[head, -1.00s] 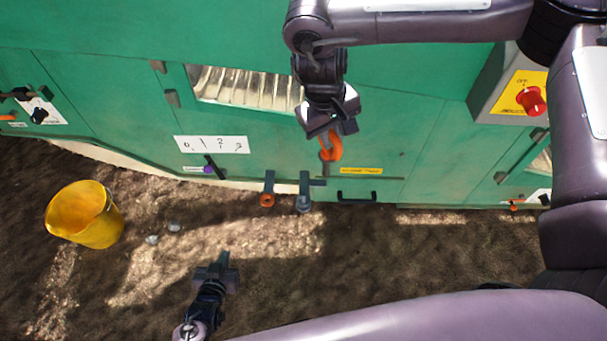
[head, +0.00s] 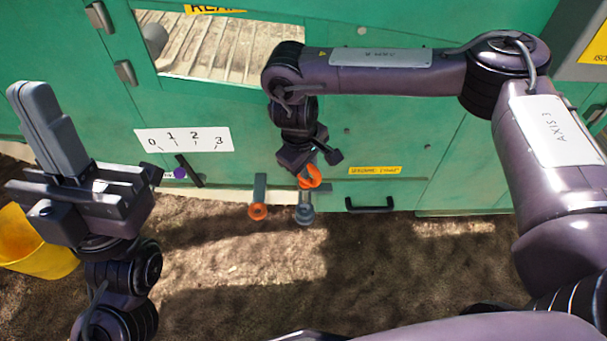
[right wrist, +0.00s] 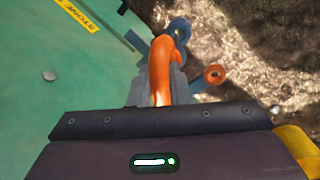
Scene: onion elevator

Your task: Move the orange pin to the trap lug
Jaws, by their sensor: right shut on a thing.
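The orange pin (head: 311,178) is in my right gripper (head: 307,168), which is shut on it. In the right wrist view the pin (right wrist: 160,76) runs forward from the jaws, its curved end close to a blue-grey lug (right wrist: 180,29). In the head view this grey lug (head: 304,212) is just below the pin. I cannot tell whether they touch. To its left is a similar lug with an orange ring (head: 257,211), also in the right wrist view (right wrist: 214,75). My left gripper (head: 45,125) is raised at the left, its fingers together and empty.
The green machine wall (head: 240,170) fills the back. It bears a 0–3 scale plate (head: 184,140), a purple-tipped lever (head: 182,172), a black handle (head: 370,204) and a yellow label (head: 375,170). A yellow bucket (head: 35,245) stands partly behind my left arm. The ground in front is open.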

